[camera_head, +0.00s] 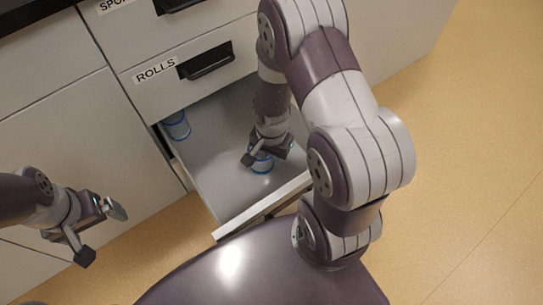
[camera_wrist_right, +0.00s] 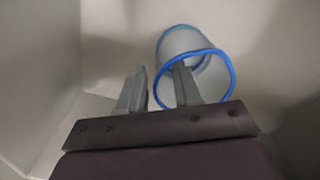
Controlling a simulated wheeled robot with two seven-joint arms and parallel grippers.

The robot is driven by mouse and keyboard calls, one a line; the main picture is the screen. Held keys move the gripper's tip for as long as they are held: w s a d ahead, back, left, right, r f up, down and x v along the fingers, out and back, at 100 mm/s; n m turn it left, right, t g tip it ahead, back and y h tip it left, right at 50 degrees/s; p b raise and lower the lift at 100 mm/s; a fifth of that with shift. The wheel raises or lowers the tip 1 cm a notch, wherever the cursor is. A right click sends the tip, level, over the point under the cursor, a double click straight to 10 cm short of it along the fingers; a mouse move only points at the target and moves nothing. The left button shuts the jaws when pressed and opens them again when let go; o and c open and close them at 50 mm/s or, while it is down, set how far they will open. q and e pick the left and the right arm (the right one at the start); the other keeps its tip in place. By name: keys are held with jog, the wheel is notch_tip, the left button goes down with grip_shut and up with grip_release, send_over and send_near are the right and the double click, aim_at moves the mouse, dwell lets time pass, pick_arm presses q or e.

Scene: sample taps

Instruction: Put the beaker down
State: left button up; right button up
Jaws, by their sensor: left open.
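A clear beaker with blue rings (camera_head: 262,164) is in the open lower drawer (camera_head: 232,200), under my right gripper (camera_head: 264,155). The right wrist view shows its blue rim (camera_wrist_right: 233,80). There the fingers of my right gripper (camera_wrist_right: 160,88) stand apart, one overlapping the rim's opening and one just left of the rim, with the beaker's near wall between them. I see no clear contact with the glass. My left gripper (camera_head: 100,232) is open and empty, outside the drawer at the left.
Another blue-ringed beaker (camera_head: 177,126) stands in the drawer's back left corner. Above is a closed drawer labelled ROLLS (camera_head: 190,72) with a black handle. The drawer's front panel (camera_head: 265,207) faces my base. The drawer floor left of my gripper is bare.

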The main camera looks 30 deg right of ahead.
jog(key=s+a+r+n+p, duration=0.1)
jog(key=r+n, duration=0.4)
jog(key=r, duration=0.5)
jog(key=s+a+r+n+t+p, duration=0.1)
jog(key=a+r+n+p, duration=0.2)
jog(key=r+n, duration=0.3)
notch_tip(320, 180, up, 5)
jog(key=shift+s+a+f+p, duration=0.15)
jog(key=shift+s+p, duration=0.05)
jog(key=shift+p, duration=0.2)
